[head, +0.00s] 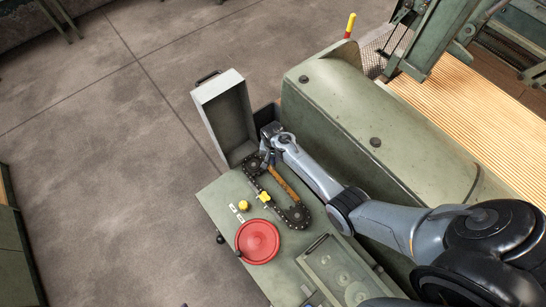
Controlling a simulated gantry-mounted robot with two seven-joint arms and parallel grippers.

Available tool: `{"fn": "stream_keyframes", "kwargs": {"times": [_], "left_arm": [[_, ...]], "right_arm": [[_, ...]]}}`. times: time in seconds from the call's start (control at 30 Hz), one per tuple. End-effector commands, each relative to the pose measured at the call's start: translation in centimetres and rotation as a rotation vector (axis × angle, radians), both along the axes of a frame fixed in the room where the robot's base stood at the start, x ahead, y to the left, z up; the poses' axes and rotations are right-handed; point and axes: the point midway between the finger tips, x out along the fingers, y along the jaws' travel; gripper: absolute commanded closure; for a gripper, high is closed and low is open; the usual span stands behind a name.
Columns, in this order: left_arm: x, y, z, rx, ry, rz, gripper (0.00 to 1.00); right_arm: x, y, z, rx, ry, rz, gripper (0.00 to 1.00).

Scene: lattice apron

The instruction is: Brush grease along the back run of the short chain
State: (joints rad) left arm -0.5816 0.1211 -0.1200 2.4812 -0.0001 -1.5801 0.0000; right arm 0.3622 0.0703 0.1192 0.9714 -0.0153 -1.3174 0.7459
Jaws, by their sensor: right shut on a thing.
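The short chain (273,200) is a dark loop around two sprockets on the green machine top. One sprocket (297,215) is at the lower right, the other (254,163) at the upper left. The chain's back run (285,184) shows as an orange-brown strip; the front run is black. My right gripper (266,156) is at the upper end of the back run, beside the upper sprocket. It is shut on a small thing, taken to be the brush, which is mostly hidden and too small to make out. I cannot tell whether it touches the chain. My left gripper is not in view.
An open grey box-like cover (226,118) stands behind the upper sprocket. Yellow knobs (243,205) and a red round disc (257,241) are in front of the chain. A rounded green housing (350,120) lies at the back right, close to my right arm.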

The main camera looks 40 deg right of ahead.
Motion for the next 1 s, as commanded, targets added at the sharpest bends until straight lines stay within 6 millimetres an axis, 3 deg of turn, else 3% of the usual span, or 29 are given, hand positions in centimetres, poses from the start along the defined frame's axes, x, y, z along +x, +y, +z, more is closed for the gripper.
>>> {"fn": "stream_keyframes", "kwargs": {"times": [0.2, 0.43, 1.0], "left_arm": [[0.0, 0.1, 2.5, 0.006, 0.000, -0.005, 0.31], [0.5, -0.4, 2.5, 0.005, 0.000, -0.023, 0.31], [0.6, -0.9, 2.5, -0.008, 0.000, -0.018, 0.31]], "right_arm": [[0.1, 0.0, 2.5, 0.000, -0.001, 0.001, 1.00], [0.1, 0.1, 3.9, 0.000, -0.001, 0.001, 1.00], [0.1, 0.0, 4.3, 0.001, -0.001, 0.000, 1.00]]}}
